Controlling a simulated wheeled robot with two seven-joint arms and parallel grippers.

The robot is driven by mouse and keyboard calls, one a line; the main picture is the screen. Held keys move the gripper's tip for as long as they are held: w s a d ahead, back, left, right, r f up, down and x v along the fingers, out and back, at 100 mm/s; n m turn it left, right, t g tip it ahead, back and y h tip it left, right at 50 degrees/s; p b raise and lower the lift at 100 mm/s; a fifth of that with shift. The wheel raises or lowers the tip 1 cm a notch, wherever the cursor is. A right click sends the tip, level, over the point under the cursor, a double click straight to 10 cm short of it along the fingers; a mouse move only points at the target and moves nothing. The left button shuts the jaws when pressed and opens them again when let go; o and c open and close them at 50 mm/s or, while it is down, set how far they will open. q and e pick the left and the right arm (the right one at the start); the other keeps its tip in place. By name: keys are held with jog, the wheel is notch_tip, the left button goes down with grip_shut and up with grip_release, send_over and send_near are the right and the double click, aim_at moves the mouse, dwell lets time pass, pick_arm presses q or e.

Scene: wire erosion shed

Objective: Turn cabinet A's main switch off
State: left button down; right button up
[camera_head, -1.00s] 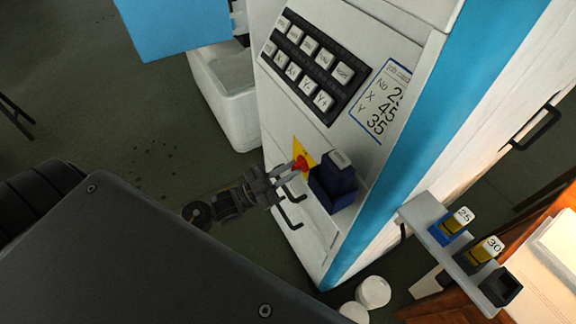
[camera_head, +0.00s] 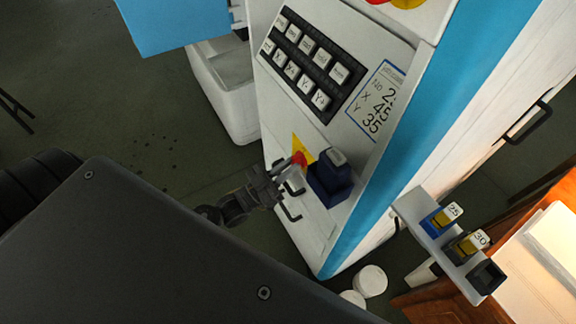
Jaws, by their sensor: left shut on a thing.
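Cabinet A's main switch is a red knob (camera_head: 298,158) on a yellow plate (camera_head: 303,146), low on the white and blue cabinet (camera_head: 350,215). My left gripper (camera_head: 284,170) reaches it from the lower left and is shut on the knob. The fingers hide part of the knob, so its exact angle is hard to read. My right gripper does not show. I cannot tell which letter the cabinet bears.
A dark blue box (camera_head: 330,178) sits just right of the knob, close to my fingers. A black handle (camera_head: 291,212) lies below. A black keypad (camera_head: 310,62) is above. A bracket with numbered holders (camera_head: 447,240) juts out at the right. White round pieces (camera_head: 370,281) lie on the floor.

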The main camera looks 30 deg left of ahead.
pick_arm(q)
jog(key=shift+f, duration=0.1)
jog(key=c, duration=1.5)
grip_release()
jog(key=shift+o, duration=0.2)
jog(key=b+v, duration=0.3)
jog(key=v, duration=0.7)
jog(key=shift+s+a+b, duration=0.2)
jog(key=shift+s+b, duration=0.1)
jog(key=shift+s, duration=0.05)
jog(key=shift+f, duration=0.25)
